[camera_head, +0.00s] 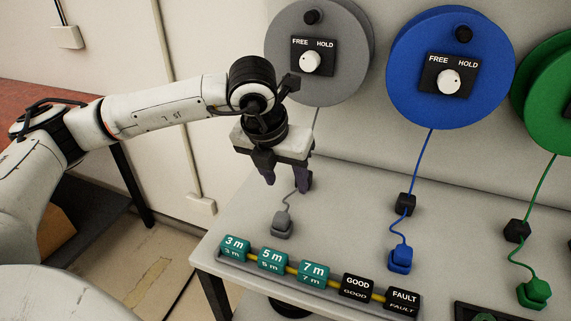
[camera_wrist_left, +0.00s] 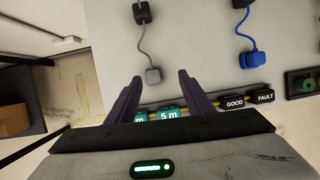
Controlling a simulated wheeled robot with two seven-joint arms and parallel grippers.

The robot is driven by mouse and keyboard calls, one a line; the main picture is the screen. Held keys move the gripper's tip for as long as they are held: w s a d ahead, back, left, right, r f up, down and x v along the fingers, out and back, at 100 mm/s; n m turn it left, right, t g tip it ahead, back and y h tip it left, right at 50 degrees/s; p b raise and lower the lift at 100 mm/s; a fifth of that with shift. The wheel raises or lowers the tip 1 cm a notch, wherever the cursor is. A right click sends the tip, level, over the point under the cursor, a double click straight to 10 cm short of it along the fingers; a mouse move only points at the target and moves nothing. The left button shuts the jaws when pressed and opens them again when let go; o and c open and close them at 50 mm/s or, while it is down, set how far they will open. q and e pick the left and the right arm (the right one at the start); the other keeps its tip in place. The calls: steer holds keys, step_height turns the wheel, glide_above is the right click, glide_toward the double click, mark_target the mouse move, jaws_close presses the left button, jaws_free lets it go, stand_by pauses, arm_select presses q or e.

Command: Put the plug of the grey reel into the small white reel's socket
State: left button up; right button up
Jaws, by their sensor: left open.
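The grey reel (camera_head: 340,85) hangs on the back panel, with a FREE/HOLD knob (camera_head: 311,62). Its cord runs down to the grey plug (camera_head: 282,226) on the table. The grey plug also shows in the left wrist view (camera_wrist_left: 153,75), between the two fingertips in the picture. My left gripper (camera_head: 286,184) is open and empty. It hangs above the table, behind and above the plug, and hides part of the grey cord. It also shows in the left wrist view (camera_wrist_left: 160,79). I see no small white reel or its socket, and my right gripper is not in view.
The blue reel (camera_head: 410,90) and green reel (camera_head: 530,95) have plugs (camera_head: 400,259) (camera_head: 534,293) on the table. A tray of labelled blocks, including 5 m (camera_head: 272,260) and FAULT (camera_head: 403,299), lies along the front edge. Bare table (camera_head: 350,215) lies between the grey and blue cords.

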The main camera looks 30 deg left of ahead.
arm_select(q)
steer(key=a, duration=0.2)
steer(key=b, duration=0.4)
glide_above(281, 218)
steer(key=shift+y, duration=0.4)
steer(key=f, duration=0.7)
steer(key=shift+s+f, duration=0.2)
steer(key=shift+f, duration=0.05)
step_height(281, 218, down, 4)
steer(key=b, duration=0.5)
steer(key=shift+f+b, duration=0.35)
steer(key=shift+b, duration=0.1)
steer(key=shift+f+b, duration=0.45)
steer(key=shift+b, duration=0.05)
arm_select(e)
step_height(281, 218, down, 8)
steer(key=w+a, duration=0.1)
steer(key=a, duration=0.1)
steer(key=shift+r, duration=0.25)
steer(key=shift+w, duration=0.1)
arm_select(q)
steer(key=c, duration=0.9)
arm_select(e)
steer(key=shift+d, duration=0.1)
